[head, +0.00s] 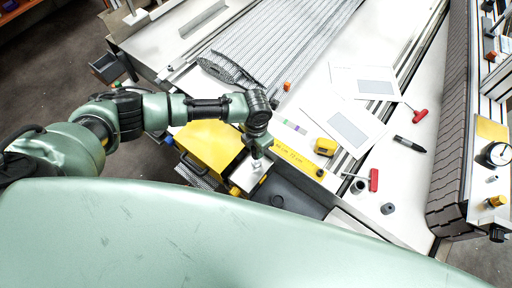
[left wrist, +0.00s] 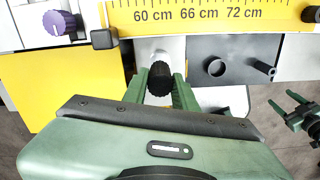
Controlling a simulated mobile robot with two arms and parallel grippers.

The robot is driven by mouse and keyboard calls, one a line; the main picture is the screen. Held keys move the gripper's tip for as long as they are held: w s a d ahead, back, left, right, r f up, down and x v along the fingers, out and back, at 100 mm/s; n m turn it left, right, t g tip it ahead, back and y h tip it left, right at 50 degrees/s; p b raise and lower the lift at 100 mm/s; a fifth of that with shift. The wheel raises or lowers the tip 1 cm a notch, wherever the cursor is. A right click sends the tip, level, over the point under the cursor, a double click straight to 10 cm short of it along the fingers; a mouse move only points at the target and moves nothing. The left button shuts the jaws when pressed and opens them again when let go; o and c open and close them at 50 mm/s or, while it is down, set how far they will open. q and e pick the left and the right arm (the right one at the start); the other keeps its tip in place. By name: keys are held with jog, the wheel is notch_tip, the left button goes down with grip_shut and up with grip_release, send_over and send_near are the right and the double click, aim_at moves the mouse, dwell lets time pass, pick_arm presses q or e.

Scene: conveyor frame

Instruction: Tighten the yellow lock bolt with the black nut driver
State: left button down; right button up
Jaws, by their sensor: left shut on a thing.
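My left gripper (head: 257,163) reaches down at the near edge of the conveyor frame, over a small white block beside the yellow box. In the left wrist view its two green fingers (left wrist: 160,92) are shut on a black ribbed handle, which I take for the black nut driver (left wrist: 160,78). A pale metallic part shows just beyond the handle; I cannot tell whether they touch. The driver's tip is hidden. I cannot clearly make out the yellow lock bolt in either view. A green and black part, probably my right gripper (left wrist: 303,117), shows at the right edge of the left wrist view.
A yellow scale strip (head: 295,158) runs beside the gripper. A yellow box (head: 211,143) stands to its left. Red-handled tools (head: 374,180), a yellow tape measure (head: 325,146), a black marker (head: 409,144) and paper sheets (head: 357,128) lie to the right.

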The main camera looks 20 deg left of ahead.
pick_arm(q)
jog(key=shift+m, duration=0.9)
notch_tip(320, 180, up, 5)
jog(key=p, duration=0.4)
jog(key=shift+r, duration=0.2)
